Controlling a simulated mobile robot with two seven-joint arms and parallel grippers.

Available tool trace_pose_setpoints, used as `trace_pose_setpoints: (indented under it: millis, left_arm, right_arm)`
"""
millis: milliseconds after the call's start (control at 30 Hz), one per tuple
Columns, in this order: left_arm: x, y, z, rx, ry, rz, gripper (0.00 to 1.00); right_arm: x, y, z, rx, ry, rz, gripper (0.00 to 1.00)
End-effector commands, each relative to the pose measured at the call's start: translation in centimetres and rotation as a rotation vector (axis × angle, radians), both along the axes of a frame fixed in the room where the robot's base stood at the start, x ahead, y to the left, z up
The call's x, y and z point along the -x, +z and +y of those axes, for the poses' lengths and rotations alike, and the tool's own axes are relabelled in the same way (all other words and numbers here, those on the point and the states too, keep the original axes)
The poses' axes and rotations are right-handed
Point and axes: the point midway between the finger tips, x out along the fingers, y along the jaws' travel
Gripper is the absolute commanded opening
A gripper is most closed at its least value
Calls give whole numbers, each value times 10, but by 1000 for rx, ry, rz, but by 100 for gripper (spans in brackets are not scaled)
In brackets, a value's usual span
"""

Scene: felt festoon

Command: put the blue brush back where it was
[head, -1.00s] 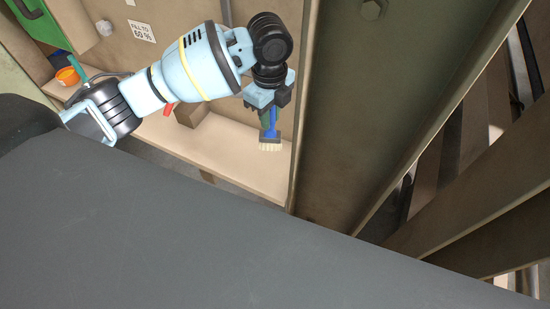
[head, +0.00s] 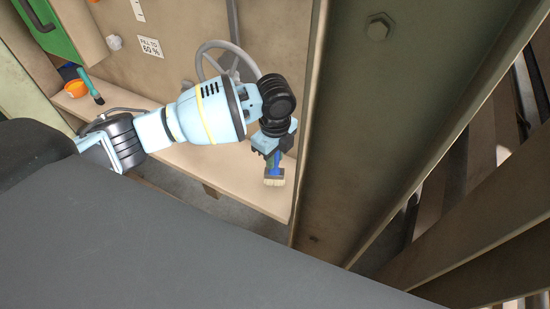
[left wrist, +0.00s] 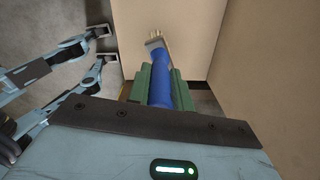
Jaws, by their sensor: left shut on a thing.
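The blue brush (head: 275,172) has a blue handle and pale bristles. In the head view it hangs bristles-down below my left gripper (head: 272,157), over the right end of a tan shelf. My left gripper is shut on its handle. The left wrist view shows the blue handle (left wrist: 161,82) between the green finger pads of my left gripper (left wrist: 158,88), with the bristles pointing away over the tan surface. I cannot tell whether the brush touches the shelf.
The tan shelf (head: 225,182) ends at a large olive steel column (head: 350,130) on the right. An orange cup (head: 76,88) and a dark green thing (head: 92,88) are at the shelf's left. A fill sign (head: 151,46) is on the back panel.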

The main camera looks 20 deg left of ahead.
Motion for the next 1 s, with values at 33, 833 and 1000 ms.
trace_pose_setpoints:
  millis: [33,833,1000]
  left_arm:
    - [1,-9,0,0,0,3,0]
    - [0,-17,0,1,0,-1,43]
    - [0,-13,0,1,-1,-2,43]
  right_arm:
    - [1,-2,0,0,1,4,36]
    - [1,-2,0,-1,0,4,36]
    - [1,-1,0,-1,0,3,36]
